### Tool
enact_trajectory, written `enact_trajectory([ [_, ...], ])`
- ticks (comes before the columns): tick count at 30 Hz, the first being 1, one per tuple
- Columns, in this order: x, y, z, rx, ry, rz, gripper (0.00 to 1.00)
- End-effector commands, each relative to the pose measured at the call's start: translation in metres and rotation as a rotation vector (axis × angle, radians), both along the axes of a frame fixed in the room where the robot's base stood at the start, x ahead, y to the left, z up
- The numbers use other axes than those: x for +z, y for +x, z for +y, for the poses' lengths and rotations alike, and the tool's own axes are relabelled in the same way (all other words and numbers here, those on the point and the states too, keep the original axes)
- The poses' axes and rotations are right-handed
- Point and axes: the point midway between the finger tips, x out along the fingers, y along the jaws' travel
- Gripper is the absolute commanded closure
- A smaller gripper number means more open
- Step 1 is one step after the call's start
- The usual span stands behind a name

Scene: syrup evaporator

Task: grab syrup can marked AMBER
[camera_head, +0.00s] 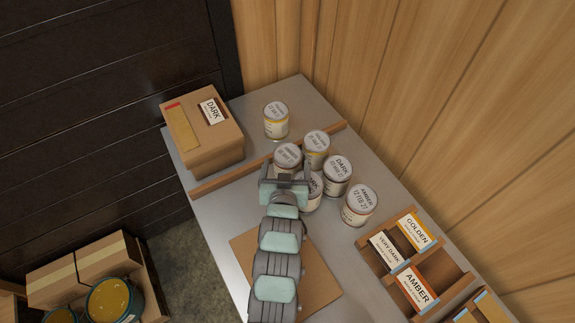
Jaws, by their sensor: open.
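The can marked AMBER (360,206) stands upright on the grey counter, at the right end of a cluster of white-lidded cans. Its lid text reads AMBER with a smaller line below. My gripper (286,180) is open above the left part of the cluster, left of the AMBER can and apart from it. A can marked DARK (338,176) stands just up and left of the AMBER can. Another can (313,190) is partly hidden by my gripper. Two more cans, one with a yellow band (316,150) and one at the left (287,157), have lids too small to read surely.
A wooden strip (230,178) crosses the counter; beyond it stand a lone can (276,122) and a cardboard box (208,143) labelled DARK. A divided wooden tray (455,268) at right holds cards reading GOLDEN, VERY DARK and AMBER. A brown board (322,285) lies beneath my arm.

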Motion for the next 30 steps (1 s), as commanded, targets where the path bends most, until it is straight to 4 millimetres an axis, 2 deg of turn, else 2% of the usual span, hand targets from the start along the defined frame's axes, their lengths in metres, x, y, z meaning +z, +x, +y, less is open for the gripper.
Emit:
enact_trajectory([
  [9,-0.018,0.04,-0.001,0.0,0.0,0.004,0.14],
  [18,-0.019,0.045,-0.002,0.0,0.0,0.001,0.14],
  [30,-0.019,0.045,-0.001,0.0,0.0,0.001,0.47],
])
